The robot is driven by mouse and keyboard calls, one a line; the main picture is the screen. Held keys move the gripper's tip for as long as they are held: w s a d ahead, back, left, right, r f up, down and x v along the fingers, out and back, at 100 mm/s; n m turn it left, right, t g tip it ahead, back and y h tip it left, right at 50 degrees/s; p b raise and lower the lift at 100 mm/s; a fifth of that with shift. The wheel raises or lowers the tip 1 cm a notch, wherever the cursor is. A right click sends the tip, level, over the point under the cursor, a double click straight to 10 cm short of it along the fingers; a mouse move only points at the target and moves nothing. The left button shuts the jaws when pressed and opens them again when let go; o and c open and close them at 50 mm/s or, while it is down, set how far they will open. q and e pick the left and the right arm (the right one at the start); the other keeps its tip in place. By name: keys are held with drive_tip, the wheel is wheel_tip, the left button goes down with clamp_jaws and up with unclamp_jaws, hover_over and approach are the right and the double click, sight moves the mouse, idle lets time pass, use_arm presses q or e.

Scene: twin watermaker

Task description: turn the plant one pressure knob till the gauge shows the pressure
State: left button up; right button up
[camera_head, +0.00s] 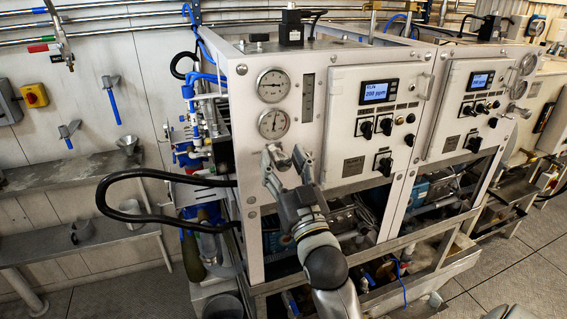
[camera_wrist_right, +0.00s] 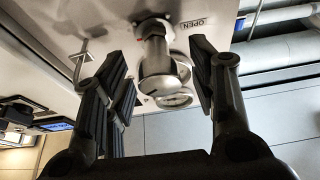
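The plant one panel (camera_head: 320,130) is the nearer left white cabinet front. It carries an upper round gauge (camera_head: 273,85) and a lower round gauge (camera_head: 274,124); their readings are too small to tell. My right gripper (camera_head: 287,162) is just below the lower gauge, fingers toward the panel, open. In the right wrist view, a silvery metal knob (camera_wrist_right: 155,58) stands out from the panel between the open fingers of the gripper (camera_wrist_right: 160,85), with gaps on both sides. In the head view the gripper largely hides the knob. My left gripper is not in view.
A control box with a lit display (camera_head: 376,91) and black switches is right of the gauges. A second similar panel (camera_head: 470,105) stands further right. A black hose (camera_head: 125,180) loops out at the left. An "OPEN" label (camera_wrist_right: 193,24) is beside the knob.

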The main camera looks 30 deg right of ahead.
drive_tip(key=shift+s, duration=0.1)
drive_tip(key=v, duration=1.2)
idle(0.6)
